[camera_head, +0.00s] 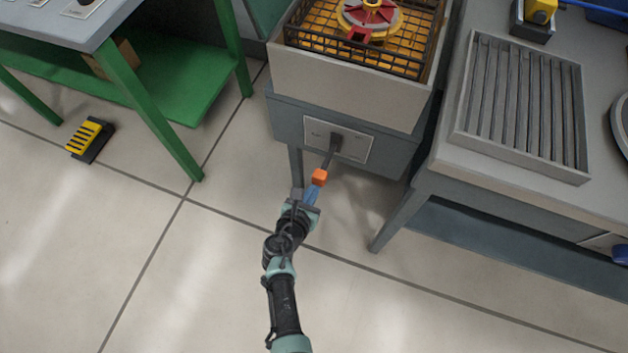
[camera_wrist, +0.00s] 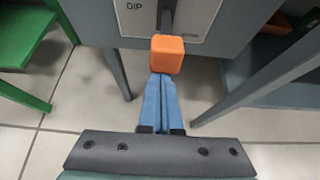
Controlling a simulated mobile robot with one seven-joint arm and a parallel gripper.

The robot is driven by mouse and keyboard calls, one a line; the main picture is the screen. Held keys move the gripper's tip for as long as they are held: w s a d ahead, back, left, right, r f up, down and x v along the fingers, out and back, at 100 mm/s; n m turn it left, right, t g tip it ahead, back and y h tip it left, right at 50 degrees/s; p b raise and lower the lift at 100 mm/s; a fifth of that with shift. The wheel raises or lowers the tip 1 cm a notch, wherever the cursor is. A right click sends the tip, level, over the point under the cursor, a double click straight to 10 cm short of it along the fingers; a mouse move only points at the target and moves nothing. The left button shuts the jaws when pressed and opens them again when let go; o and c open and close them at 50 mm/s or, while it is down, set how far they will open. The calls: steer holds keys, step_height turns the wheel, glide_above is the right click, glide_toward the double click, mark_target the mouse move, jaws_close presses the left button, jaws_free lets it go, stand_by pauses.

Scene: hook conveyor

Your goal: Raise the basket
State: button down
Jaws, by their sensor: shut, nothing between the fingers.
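The black wire basket (camera_head: 424,58) sits in the top of a pale tank (camera_head: 345,88), holding a round red and yellow part (camera_head: 369,17). A dark lever (camera_head: 330,158) comes out of a plate (camera_head: 364,149) on the tank stand's front and slants downward in the picture to an orange knob (camera_head: 319,177). In the wrist view the plate (camera_wrist: 135,22) reads "DIP" and the knob (camera_wrist: 167,54) is straight ahead. My gripper (camera_head: 315,187) has its blue fingers closed together, tips at the knob's near underside; the wrist view shows the fingers (camera_wrist: 161,77) too. I cannot tell whether they touch it.
A grey table with a slatted tray (camera_head: 520,105) stands right of the tank. A green-legged bench (camera_head: 150,115) stands left. A yellow and black pedal-like block (camera_head: 89,139) lies on the floor. The floor in front of the tank is clear.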

mark_target(317, 177)
steer(key=r+p, duration=0.1)
steer(key=r+g+p, duration=0.1)
steer(key=p, duration=0.1)
steer(key=r+p, duration=0.2)
steer(key=shift+w+d+g+y, duration=0.15)
steer(key=shift+w+g+y, duration=0.15)
steer(key=shift+w, duration=0.1)
steer(key=r+p, duration=0.1)
steer(key=p, duration=0.1)
steer(key=r+p, duration=0.1)
steer(key=p, duration=0.1)
steer(key=shift+w+d+r, duration=0.15)
steer(key=shift+w, duration=0.25)
steer(key=shift+w+r, duration=0.1)
steer(key=shift+w+r+p, duration=0.2)
steer(key=shift+r+p, duration=0.05)
steer(key=shift+p, duration=0.05)
steer(key=f+b, duration=0.1)
steer(key=s+f+b, duration=0.2)
steer(key=f, duration=0.1)
steer(key=shift+s+a+f, duration=0.1)
steer(key=shift+s+a, duration=0.05)
steer(key=shift+a, duration=0.2)
steer(key=w+r+p+v, duration=0.1)
steer(key=p+v, duration=0.6)
steer(key=v, duration=0.3)
steer(key=shift+d+r, duration=0.25)
steer(key=shift+r, duration=0.15)
